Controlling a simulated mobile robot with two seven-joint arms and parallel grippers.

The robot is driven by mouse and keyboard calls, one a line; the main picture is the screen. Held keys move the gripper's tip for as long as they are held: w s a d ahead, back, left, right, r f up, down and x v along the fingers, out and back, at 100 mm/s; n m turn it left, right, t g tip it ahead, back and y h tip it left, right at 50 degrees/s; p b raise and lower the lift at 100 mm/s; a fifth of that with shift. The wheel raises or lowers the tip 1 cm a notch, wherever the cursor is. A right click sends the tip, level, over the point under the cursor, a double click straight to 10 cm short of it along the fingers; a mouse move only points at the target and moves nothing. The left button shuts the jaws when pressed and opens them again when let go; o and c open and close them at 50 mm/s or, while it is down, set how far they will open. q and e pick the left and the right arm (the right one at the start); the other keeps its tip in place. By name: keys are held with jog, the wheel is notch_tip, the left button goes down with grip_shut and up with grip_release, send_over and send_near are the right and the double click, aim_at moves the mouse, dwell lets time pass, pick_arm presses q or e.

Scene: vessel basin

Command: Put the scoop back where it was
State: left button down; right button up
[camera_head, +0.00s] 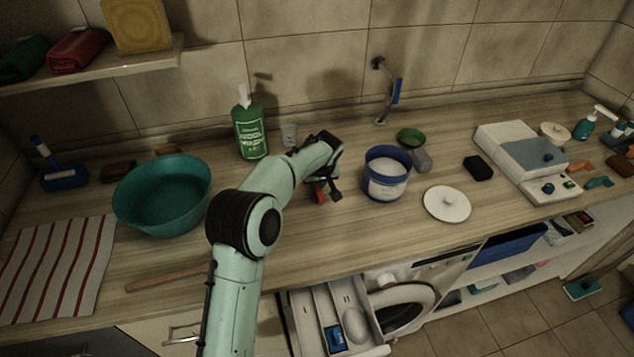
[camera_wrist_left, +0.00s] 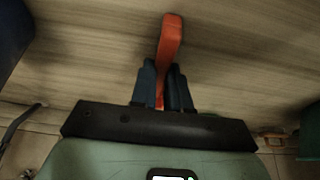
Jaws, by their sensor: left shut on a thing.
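My left gripper (camera_head: 327,190) is shut on the orange scoop (camera_head: 319,196), just left of the blue tub. In the left wrist view the scoop (camera_wrist_left: 170,42) shows as a narrow orange strip between the two dark fingers of the gripper (camera_wrist_left: 164,84); the rest of its shape cannot be made out. The blue tub (camera_head: 384,189) stands open on the counter with white powder inside. Its round white lid (camera_head: 447,204) lies on the counter to the right of it. My right gripper is not in view.
A teal basin (camera_head: 163,196) and a striped cloth (camera_head: 60,262) are on the left. A green bottle (camera_head: 250,131) and a small cup (camera_head: 289,134) stand behind my arm. A detergent drawer (camera_head: 318,318) is pulled out below the counter edge. A black block (camera_head: 478,168) lies right of the tub.

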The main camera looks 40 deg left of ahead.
pick_arm(q)
jog(key=c, duration=1.5)
grip_release()
jog(key=shift+f, duration=0.2)
jog(key=o, duration=0.4)
jog(key=shift+r, duration=0.1)
jog(key=v, duration=1.2)
jog(key=shift+r, duration=0.15)
